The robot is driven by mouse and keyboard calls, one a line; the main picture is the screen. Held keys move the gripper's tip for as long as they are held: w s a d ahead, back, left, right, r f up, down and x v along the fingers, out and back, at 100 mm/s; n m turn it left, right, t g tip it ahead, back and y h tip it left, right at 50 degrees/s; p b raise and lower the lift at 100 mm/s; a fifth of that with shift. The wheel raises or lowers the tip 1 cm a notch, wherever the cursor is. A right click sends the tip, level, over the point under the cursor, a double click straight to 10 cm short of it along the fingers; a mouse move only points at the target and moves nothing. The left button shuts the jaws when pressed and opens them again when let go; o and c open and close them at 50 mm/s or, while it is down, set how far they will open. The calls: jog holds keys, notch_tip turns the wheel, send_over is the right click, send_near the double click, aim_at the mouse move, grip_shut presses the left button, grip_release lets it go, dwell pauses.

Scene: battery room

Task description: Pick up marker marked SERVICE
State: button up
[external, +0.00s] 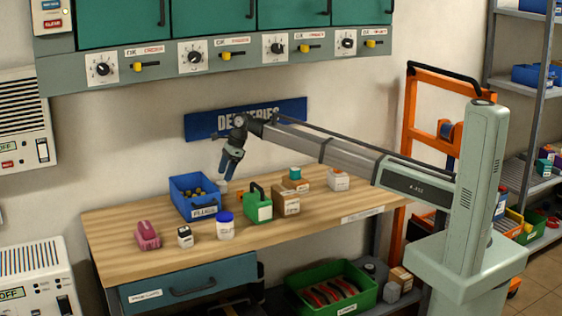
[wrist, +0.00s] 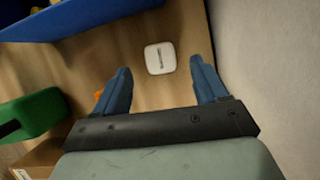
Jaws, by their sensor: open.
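I cannot read SERVICE on anything in either view. A small white rounded-square piece (wrist: 160,58) with a line of dark print, too small to read, lies on the wooden table in the wrist view. It may be the marker. A pale thing (external: 222,187) at the right of the blue bin in the external view may be the same piece. My gripper (external: 229,168) is above the back of the table, pointing down. Its blue fingers are apart and empty, and the white piece shows between their tips in the wrist view, below them.
The blue bin (external: 196,208) stands left of my gripper, and a green container (external: 257,207) and a cardboard box (external: 285,203) stand to its right. The wall is close behind. A pink item (external: 147,235) and a blue-lidded jar (external: 225,226) stand nearer the front edge.

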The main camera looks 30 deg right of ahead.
aim_at(222, 182)
jog(key=shift+x, duration=2.85)
jog(key=shift+d, duration=0.1)
jog(key=c, duration=1)
